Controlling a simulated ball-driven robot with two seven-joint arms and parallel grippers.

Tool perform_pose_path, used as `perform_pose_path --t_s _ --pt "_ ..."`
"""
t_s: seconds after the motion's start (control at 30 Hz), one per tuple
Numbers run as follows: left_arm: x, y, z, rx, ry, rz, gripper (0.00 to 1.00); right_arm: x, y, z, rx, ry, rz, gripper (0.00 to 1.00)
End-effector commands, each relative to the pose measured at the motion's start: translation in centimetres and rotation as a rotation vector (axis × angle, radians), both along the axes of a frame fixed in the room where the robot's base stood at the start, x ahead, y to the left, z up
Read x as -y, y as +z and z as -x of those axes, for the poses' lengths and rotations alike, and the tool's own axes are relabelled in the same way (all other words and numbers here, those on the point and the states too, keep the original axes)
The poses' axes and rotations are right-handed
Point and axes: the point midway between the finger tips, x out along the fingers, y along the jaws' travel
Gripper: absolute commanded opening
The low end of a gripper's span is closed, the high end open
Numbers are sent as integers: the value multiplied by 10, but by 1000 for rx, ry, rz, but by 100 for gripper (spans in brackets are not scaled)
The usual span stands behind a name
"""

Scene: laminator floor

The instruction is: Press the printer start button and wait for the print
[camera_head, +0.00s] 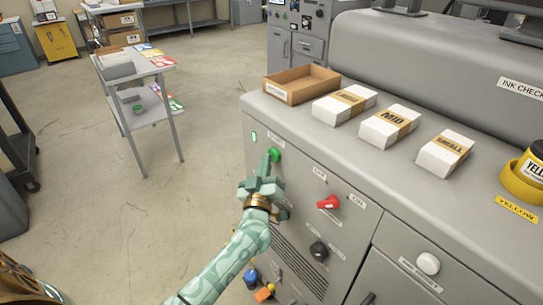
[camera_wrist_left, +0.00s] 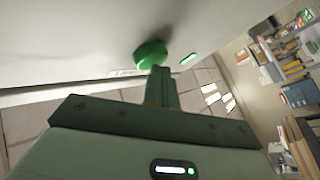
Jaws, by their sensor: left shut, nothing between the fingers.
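The green start button (camera_head: 275,155) is on the front panel of the grey printer (camera_head: 330,255), near its upper left corner. My left gripper (camera_head: 266,160) is shut and empty, with its fingertips at the button. In the left wrist view the green button (camera_wrist_left: 151,54) stands out from the panel, and the shut fingertips (camera_wrist_left: 158,70) overlap its lower edge. I cannot tell whether they touch it or whether it is pushed in. A small green light (camera_head: 254,136) is lit above left of the button. My right gripper is not in view.
On the printer top are a cardboard tray (camera_head: 300,92), several white paper packs (camera_head: 390,127) and a yellow ink container (camera_head: 525,180). A red switch (camera_head: 328,202) and a black knob (camera_head: 319,249) sit lower on the panel. A grey cart (camera_head: 150,115) stands left, with open floor between.

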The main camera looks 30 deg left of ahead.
Motion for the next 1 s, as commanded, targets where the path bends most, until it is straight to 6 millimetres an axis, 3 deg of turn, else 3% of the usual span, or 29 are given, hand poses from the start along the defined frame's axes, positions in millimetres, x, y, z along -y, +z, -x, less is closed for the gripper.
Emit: perform_pose_path --t_s 0.23,0.57,1.0 --pt "-4 1 12 0 -1 0 0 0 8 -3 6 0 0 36" --pt "-5 0 14 -1 0 0 0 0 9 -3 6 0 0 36" --pt "-21 2 51 0 0 -1 0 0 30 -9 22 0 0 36"
